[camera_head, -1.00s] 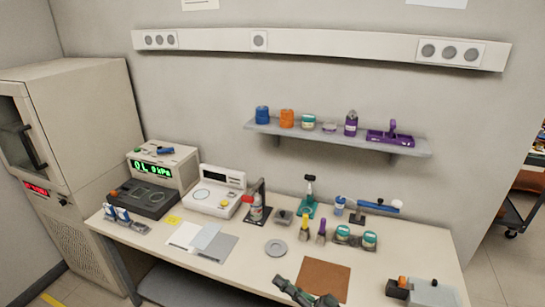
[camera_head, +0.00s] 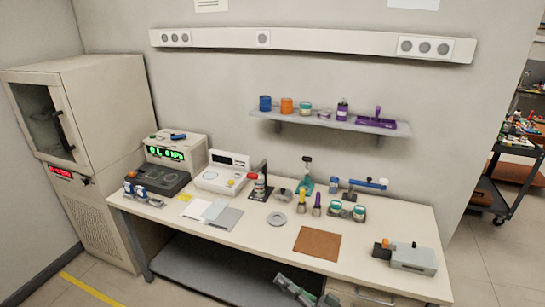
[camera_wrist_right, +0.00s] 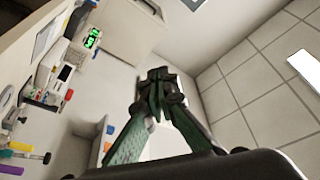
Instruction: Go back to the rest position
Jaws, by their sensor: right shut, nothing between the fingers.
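My right gripper (camera_head: 285,281) shows at the bottom edge of the head view, in front of and below the table's front edge, apart from everything on the table. In the right wrist view its green-grey fingers (camera_wrist_right: 156,80) meet at their tips, shut and empty. My left gripper is in neither view. The work table (camera_head: 265,232) carries a pressure device with a green display (camera_head: 166,153), a white instrument (camera_head: 222,177), a brown mat (camera_head: 317,243) and a grey block-shaped device (camera_head: 414,259).
A wall shelf (camera_head: 335,122) holds several jars and a purple tray. A tall cabinet (camera_head: 108,100) stands at the left. A dark cart (camera_head: 497,200) stands at the right. The grey lower shelf (camera_head: 215,273) lies under the table. Bare floor shows at the lower left.

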